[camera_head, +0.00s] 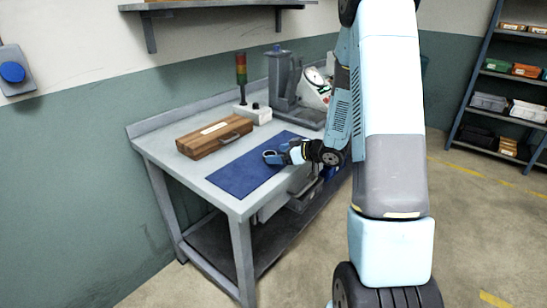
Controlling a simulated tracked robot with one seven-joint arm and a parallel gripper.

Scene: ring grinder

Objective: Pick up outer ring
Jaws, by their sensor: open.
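My gripper (272,157) is low over the right part of the blue mat (238,175) on the workbench, with its fingers pointing left and open. A small pale, rounded shape shows at the fingertips; it may be the outer ring, but it is too small to tell from the fingers. I cannot tell whether the fingers touch it. My arm hides the right end of the bench.
A wooden case (214,137) lies behind the mat. A signal light (241,75) on a white box (253,115) and a grey machine (284,85) stand at the back. The near-left bench top (165,155) is clear. Shelves (510,75) stand far right.

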